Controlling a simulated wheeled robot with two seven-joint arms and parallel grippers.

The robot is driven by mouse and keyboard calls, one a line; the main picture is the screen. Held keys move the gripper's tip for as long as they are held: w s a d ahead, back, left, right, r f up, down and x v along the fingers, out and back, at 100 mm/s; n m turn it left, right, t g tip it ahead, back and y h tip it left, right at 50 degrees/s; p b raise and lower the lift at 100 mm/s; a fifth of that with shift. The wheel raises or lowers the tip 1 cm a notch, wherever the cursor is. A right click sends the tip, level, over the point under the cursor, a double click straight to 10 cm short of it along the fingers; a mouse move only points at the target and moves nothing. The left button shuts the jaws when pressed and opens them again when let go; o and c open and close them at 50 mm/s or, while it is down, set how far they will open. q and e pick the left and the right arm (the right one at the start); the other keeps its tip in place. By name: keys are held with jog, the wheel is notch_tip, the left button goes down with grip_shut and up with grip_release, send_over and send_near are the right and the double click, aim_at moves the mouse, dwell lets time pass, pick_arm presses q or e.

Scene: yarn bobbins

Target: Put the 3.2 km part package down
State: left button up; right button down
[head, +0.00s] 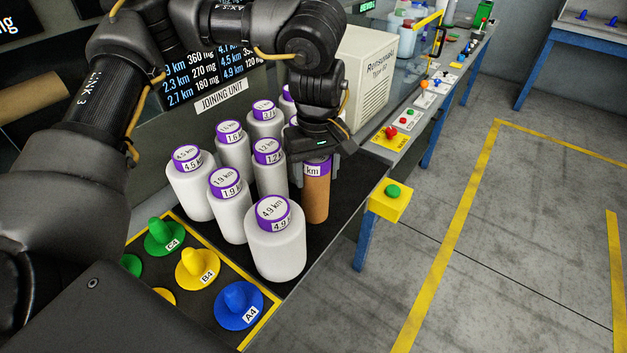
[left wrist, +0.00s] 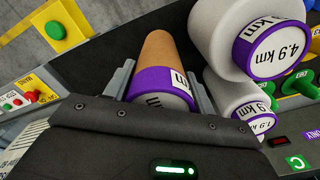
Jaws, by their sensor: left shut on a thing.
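My left gripper (head: 318,165) reaches down from above at the right side of the bobbin group. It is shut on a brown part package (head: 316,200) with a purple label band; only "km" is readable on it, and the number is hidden. In the left wrist view the same brown package (left wrist: 160,62) sits between the two fingers (left wrist: 160,90). It looks upright, at or just above the black mat (head: 338,218); I cannot tell whether it touches. My right gripper is not in view.
A white 4.9 km bobbin (head: 275,245) stands close in front of the held package. Several other white bobbins (head: 190,190) stand to the left. Colored pegs (head: 240,300) lie nearer. A yellow box with a green button (head: 391,200) is at the table's right edge. A beige machine (head: 370,75) stands behind.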

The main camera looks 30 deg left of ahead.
pick_arm(q)
jog(key=f, duration=0.3)
jog(key=shift+w+a+f+p, duration=0.2)
jog(key=shift+a+f+p, duration=0.05)
jog(key=shift+a+p, duration=0.1)
jog(key=shift+f, duration=0.25)
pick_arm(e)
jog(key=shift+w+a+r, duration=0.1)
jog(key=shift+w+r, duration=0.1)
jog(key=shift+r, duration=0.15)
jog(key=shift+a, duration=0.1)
pick_arm(q)
jog(key=shift+f, duration=0.1)
jog(key=o, duration=1.3)
jog(key=shift+o, duration=0.2)
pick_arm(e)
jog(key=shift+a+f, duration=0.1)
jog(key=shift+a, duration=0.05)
